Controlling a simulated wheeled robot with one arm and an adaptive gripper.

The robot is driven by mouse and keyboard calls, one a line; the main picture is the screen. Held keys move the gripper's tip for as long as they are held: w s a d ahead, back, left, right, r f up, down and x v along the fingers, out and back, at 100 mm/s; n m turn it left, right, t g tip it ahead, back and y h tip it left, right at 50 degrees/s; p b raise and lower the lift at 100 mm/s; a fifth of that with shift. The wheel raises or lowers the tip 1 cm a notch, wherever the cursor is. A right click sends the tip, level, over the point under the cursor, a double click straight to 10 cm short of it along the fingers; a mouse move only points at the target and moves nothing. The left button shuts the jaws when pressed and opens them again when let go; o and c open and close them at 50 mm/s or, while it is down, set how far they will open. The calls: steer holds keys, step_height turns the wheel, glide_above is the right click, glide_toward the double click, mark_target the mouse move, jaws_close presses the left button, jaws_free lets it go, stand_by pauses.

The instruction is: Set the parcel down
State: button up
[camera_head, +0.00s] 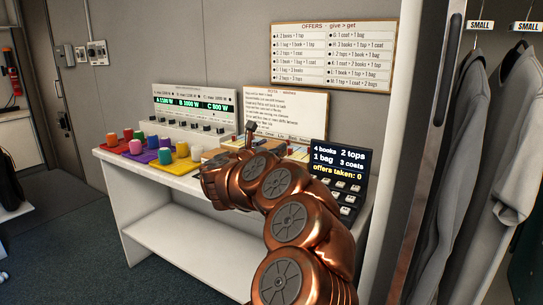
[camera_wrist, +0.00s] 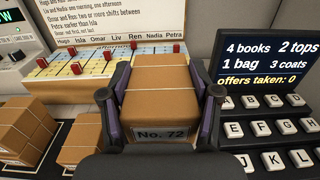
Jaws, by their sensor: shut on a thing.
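A brown cardboard parcel (camera_wrist: 165,75) marked No. 72, tied with pale string, fills the middle of the wrist view. My gripper (camera_wrist: 164,92) is shut on it, with one dark finger along each side. The parcel is upright. Whether its base touches the counter is hidden. Two more brown parcels stand to its left, a larger one (camera_wrist: 22,128) and a smaller one (camera_wrist: 80,142), on dark mats with pale outlines. In the head view my copper arm reaches over the white counter (camera_head: 140,205) and hides most of the gripper and held parcel.
A shift board (camera_wrist: 85,62) with red pegs stands behind the parcel. A dark keypad with a lit screen (camera_head: 338,158) is close on the right. Coloured cups on mats (camera_head: 165,157) and a panel of knobs (camera_head: 195,107) occupy the counter's left. Coats (camera_head: 450,150) hang far right.

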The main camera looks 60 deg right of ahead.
steer(key=shift+w+d, duration=0.45)
steer(key=shift+d, duration=0.25)
steer(key=shift+d+f, duration=0.1)
steer(key=shift+f, duration=1.75)
steer(key=shift+f+b, duration=0.2)
steer(key=shift+b, duration=0.2)
steer(key=o, duration=1.3)
steer(key=shift+r, duration=0.1)
steer(key=shift+r+p, duration=0.15)
steer(key=shift+p, duration=0.2)
steer(key=a, duration=1.2)
steer(key=shift+s, duration=0.2)
